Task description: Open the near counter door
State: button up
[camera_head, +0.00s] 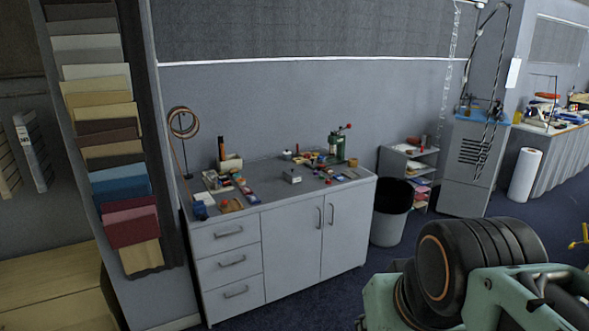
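A grey counter cabinet (240,205) stands against the wall in the head view. Its front has drawers on the left and two doors on the right. The left door (291,250) and the right door (346,240) both look shut, flush with the front. The left door's handle (319,217) and the right door's handle (332,213) are upright bars close together at the seam. Part of my arm shows at the lower right, in front of the counter's right side and apart from it in the picture. My gripper's fingers are not in the picture.
Small tools and parts lie on the counter top. A dark-lined bin (391,212) stands just right of the counter, with a small shelf (411,170) behind it. A sample rack (110,140) rises at the left. Dark carpet (310,300) lies clear before the doors.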

aim_at(347, 215)
jog(key=i+l, duration=0.1)
jog(key=i, duration=0.45)
jog(key=i+l, duration=0.1)
jog(key=i, duration=0.5)
jog(key=i+l+u, duration=0.55)
jog(key=i, duration=0.25)
jog(key=i+l+u, duration=0.1)
jog(key=l, duration=0.25)
jog(key=i+l+u, duration=0.1)
jog(key=i+l, duration=0.2)
jog(key=l+z, duration=0.1)
jog(key=l, duration=0.3)
jog(key=i+l+z, duration=0.1)
jog(key=l, duration=0.3)
